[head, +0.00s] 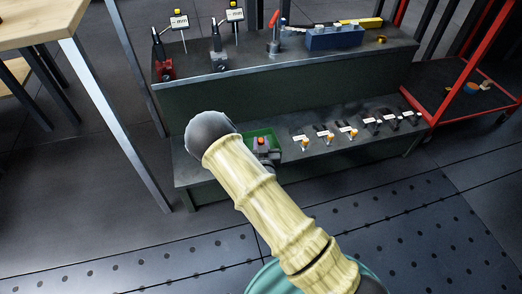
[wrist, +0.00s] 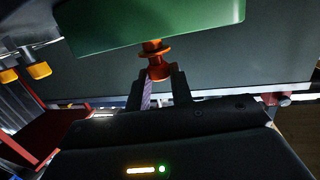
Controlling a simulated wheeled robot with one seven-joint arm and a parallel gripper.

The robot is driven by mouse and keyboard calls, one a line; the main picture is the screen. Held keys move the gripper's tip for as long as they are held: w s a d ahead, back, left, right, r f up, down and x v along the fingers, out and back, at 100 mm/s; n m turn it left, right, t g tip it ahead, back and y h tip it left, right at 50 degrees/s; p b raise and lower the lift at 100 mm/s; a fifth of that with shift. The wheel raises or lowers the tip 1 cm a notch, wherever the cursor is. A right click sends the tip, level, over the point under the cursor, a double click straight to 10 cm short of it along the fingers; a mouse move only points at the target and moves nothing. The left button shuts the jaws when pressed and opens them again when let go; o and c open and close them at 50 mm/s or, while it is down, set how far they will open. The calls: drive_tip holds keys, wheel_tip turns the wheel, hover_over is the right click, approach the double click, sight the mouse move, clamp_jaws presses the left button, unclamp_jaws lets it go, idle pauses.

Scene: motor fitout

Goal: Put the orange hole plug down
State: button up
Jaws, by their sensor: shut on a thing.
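The orange hole plug (wrist: 158,70) is a flanged piece between the two dark fingers of my gripper (wrist: 159,88) in the wrist view. The gripper is shut on it. A green tray (wrist: 150,22) shows just beyond the plug's far end; I cannot tell whether they touch. In the head view, my gripper (head: 265,156) is at the lower shelf, by the green tray (head: 274,133). An orange-red spot, likely the plug (head: 261,142), shows there. My forearm hides part of the shelf.
The lower shelf step (head: 400,140) holds several labelled dark fixtures with orange-yellow parts (head: 331,137) right of the tray. The upper step carries a blue box (head: 334,38) and several stands. A red-framed cart (head: 455,100) stands right, a wooden table (head: 35,25) left.

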drive_tip(key=shift+f+b, duration=0.95)
drive_tip(key=shift+f, duration=0.8)
drive_tip(key=shift+f, duration=0.35)
drive_tip(key=o, duration=0.8)
drive_tip(key=shift+o, duration=0.7)
drive_tip(key=shift+f, duration=0.1)
drive_tip(key=shift+s+r, duration=0.15)
drive_tip(key=shift+r, duration=0.2)
drive_tip(key=s+d+r+p, duration=0.1)
drive_tip(key=s+p, duration=0.4)
drive_tip(key=s, duration=0.6)
drive_tip(key=shift+s+r, duration=0.25)
drive_tip(key=shift+r, duration=0.25)
